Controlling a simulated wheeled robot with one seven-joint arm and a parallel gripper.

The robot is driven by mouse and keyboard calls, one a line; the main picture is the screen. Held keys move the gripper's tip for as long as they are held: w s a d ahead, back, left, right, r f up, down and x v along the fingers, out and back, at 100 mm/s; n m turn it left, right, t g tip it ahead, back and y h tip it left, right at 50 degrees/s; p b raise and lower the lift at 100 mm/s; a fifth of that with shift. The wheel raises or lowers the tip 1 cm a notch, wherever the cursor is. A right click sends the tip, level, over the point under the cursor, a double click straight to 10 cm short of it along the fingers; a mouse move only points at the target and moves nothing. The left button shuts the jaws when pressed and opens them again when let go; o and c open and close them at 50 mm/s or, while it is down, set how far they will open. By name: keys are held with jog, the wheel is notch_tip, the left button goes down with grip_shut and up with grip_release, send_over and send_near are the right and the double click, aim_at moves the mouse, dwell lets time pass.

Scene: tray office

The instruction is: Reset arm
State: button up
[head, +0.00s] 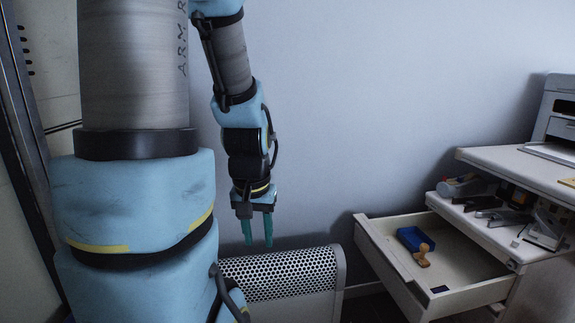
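My gripper (258,231) hangs at the end of my arm in the middle of the head view, pointing down. Its two teal fingers are apart with a gap between them, and nothing shows in the gap. It is in front of the pale wall, above a perforated metal unit, and left of the open drawer. The base of my arm fills the left of the view.
A white perforated unit (290,272) stands below my gripper. An open drawer (460,262) at right holds a blue tray (409,238) and a wooden stamp (422,256). A cluttered shelf and a printer (556,118) are above it. The wall area right of my gripper is clear.

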notch_tip(320, 180, up, 26)
jog(key=s+p, duration=0.1)
jog(key=p, duration=2.5)
jog(key=shift+a+r, duration=0.25)
jog(key=shift+a, duration=0.05)
